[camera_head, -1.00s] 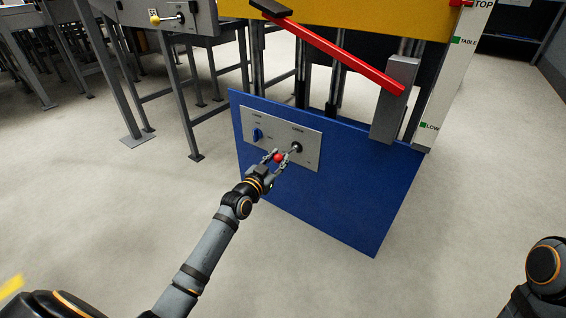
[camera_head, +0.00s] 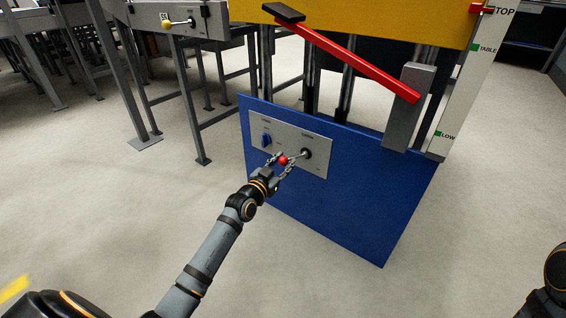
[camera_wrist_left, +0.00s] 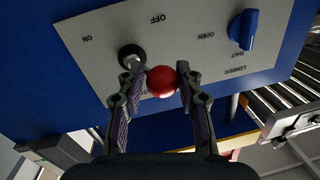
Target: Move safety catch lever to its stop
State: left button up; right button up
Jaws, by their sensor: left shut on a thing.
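The lever has a red ball knob (camera_head: 283,160) on a metal rod and a dark round pivot (camera_head: 306,154). It sits on a grey panel (camera_head: 318,170) on a blue board. In the head view the rod points left and slightly down from the pivot. My left gripper (camera_head: 281,163) is shut on the red knob, one finger on each side. In the left wrist view the red knob (camera_wrist_left: 161,81) lies between the fingertips, and the pivot (camera_wrist_left: 130,57) is just behind the left finger. The panel's ON and OFF marks show upside down; the lever's own label is partly hidden.
A blue selector knob (camera_head: 266,140) is on the same panel, left of the lever. A long red bar (camera_head: 350,62) slants in front of the yellow body above. A scale post (camera_head: 470,80) stands right. The floor in front is clear.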

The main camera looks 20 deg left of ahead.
pick_arm(q)
jog(key=o, duration=0.9)
jog(key=shift+w+r, duration=0.15)
jog(key=shift+r, duration=0.05)
jog(key=shift+o, duration=0.7)
jog(key=shift+f, duration=0.1)
jog(key=shift+s+a+f, duration=0.1)
jog(key=shift+s, duration=0.2)
jog(key=s, duration=0.6)
jog(key=shift+s+a, duration=0.3)
jog(key=shift+s, duration=0.1)
